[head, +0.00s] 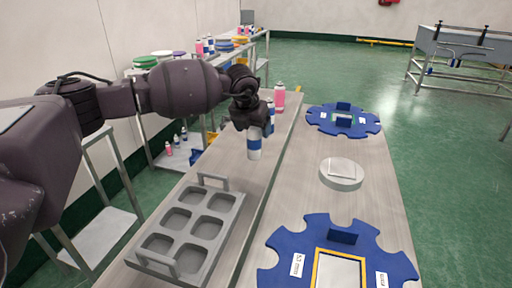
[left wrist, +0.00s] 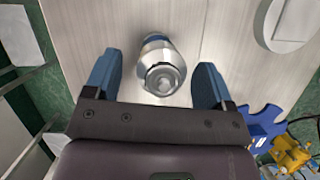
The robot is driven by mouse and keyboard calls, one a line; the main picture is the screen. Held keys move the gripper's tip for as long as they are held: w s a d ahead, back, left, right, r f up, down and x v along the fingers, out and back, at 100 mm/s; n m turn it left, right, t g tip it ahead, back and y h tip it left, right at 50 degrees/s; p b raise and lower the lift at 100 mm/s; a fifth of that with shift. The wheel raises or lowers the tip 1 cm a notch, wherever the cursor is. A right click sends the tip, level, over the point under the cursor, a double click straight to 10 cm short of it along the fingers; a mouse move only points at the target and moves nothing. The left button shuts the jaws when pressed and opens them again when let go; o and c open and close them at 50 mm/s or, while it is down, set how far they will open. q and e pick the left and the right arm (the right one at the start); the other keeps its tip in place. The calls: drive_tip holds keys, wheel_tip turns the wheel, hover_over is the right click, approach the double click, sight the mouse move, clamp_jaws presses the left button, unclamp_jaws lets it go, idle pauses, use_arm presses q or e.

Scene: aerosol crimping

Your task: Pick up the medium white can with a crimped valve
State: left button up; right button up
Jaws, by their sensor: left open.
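A white can with a blue band (head: 254,143) stands upright on the table under my left gripper in the head view. In the left wrist view the can (left wrist: 161,70) shows from above, with a silver domed top and a round valve in its middle. My left gripper (left wrist: 158,82) is open, with one blue finger on each side of the can and a gap to both. In the head view the left gripper (head: 252,118) hides the can's upper part. My right gripper does not show.
A grey six-pocket tray (head: 237,205) stands empty nearer on the table. Two blue notched discs (head: 375,125) (head: 400,262) and a round white pad (head: 341,174) lie to the right. A pink can (head: 279,95) stands behind the gripper. Shelves with cans line the left wall.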

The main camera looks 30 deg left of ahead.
use_arm(q)
drive_tip(key=shift+x, duration=0.8)
drive_tip(key=shift+r, duration=0.2)
drive_tip(key=c, duration=1.2)
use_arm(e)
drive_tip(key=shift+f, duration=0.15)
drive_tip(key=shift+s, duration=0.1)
